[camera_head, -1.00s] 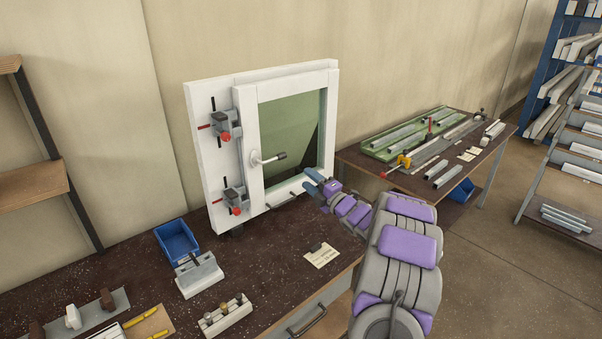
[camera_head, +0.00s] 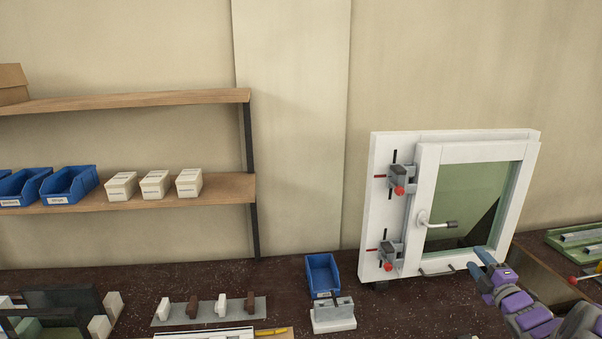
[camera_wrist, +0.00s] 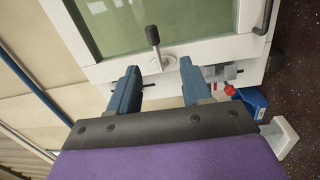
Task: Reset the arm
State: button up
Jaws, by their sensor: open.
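My gripper (camera_head: 479,263) is at the lower right in the head view, in front of the lower part of the white window frame (camera_head: 384,150). In the wrist view my gripper (camera_wrist: 160,80) has its two blue fingers apart with nothing between them. The window handle (camera_wrist: 154,40) lies beyond the fingertips in the wrist view, apart from them. In the head view the handle (camera_head: 437,223) points right. My arm comes in from the lower right corner.
Two clamps with red knobs (camera_head: 400,180) sit on the frame's left side. A blue bin (camera_head: 322,273) and a grey-white block fixture (camera_head: 333,315) stand on the dark bench. Shelves with blue bins and white boxes (camera_head: 156,185) are at left. A green tray (camera_head: 580,240) is at far right.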

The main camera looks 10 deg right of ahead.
jog(key=w+a+r+m+g+h, duration=0.1)
jog(key=a+r+m+g+h, duration=0.15)
jog(key=a+m+g, duration=0.4)
jog(key=s+a+f+m+g, duration=0.1)
jog(key=s+a+m+g, duration=0.25)
jog(key=s+a, duration=0.65)
jog(key=s+a+f+m+g+y, duration=0.1)
jog(key=s+a+m+g, duration=0.1)
jog(key=s+a, duration=0.6)
jog(key=s+a+f+m+g+y, duration=0.1)
jog(key=s+a+m+g, duration=0.1)
jog(key=s+a+g, duration=0.3)
jog(key=s+a+f+m+g+y, duration=0.1)
jog(key=s+a+m+g, duration=0.2)
jog(key=s+a, duration=0.9)
jog(key=s, duration=1)
jog(key=shift+s+a+g, duration=0.15)
jog(key=shift+s+g, duration=0.05)
jog(key=shift+g, duration=0.1)
